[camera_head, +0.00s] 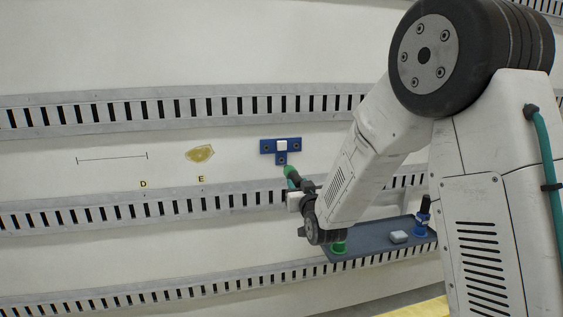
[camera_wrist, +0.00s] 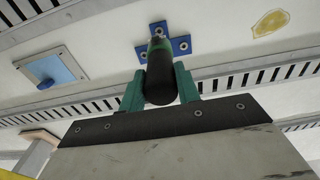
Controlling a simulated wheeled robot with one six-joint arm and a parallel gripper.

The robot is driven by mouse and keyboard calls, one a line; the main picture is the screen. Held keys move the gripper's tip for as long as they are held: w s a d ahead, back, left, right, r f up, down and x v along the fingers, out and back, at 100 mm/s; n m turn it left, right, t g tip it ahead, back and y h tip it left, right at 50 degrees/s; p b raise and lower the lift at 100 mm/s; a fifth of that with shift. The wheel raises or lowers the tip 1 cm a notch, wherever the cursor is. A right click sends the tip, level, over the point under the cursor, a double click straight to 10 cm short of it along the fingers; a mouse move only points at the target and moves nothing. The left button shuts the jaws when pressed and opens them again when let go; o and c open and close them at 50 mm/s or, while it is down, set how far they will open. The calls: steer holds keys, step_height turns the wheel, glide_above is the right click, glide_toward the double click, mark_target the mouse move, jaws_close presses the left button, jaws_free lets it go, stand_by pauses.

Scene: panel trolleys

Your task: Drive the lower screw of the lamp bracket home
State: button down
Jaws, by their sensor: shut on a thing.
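The driver's end is close to the lower arm; contact cannot be told. In the wrist view, the green jaws (camera_wrist: 160,85) clasp the driver's dark handle (camera_wrist: 159,82), which hides part of the bracket (camera_wrist: 181,45) beyond.
A grey tray (camera_head: 372,243) at lower right carries a green holder (camera_head: 339,247), a white block (camera_head: 399,237) and a blue item (camera_head: 421,226). Slotted rails (camera_head: 200,112) run above and below the bracket. A yellow patch (camera_head: 200,153) is on the panel at left.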

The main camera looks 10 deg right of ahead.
steer(key=w+a, duration=0.2)
steer(key=a, duration=0.1)
steer(key=w+a, duration=0.1)
steer(key=a, duration=0.1)
stand_by(0.4)
steer(key=s, duration=1)
steer(key=shift+d, duration=0.1)
